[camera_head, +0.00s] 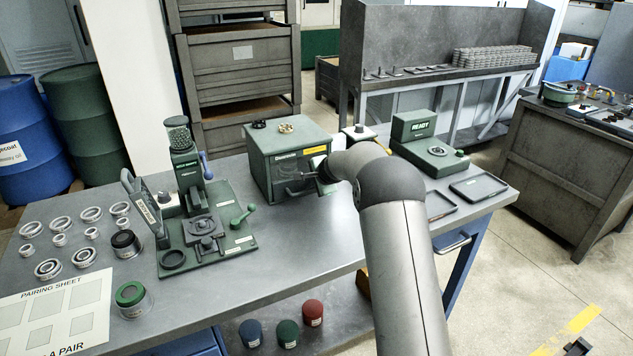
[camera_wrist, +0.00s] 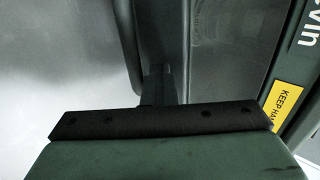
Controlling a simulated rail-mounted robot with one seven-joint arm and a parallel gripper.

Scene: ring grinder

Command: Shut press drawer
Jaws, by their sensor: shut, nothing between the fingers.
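A green box-shaped machine (camera_head: 283,150) stands at the back of the grey workbench, with a yellow label and a greyish window-like panel (camera_head: 290,180) low on its front. I take it to be the press. My gripper (camera_head: 322,172) is at its front right, mostly hidden behind my arm. In the wrist view the fingers of my gripper (camera_wrist: 160,85) are together and empty, close to a grey panel (camera_wrist: 228,50). The press front with a yellow warning label (camera_wrist: 288,100) runs along the right of that view. How far the drawer stands out is hidden.
A green hand press (camera_head: 205,215) stands left on the bench (camera_head: 300,240), with several rings further left. A green READY station (camera_head: 430,150) and two dark trays (camera_head: 478,187) are right of my arm.

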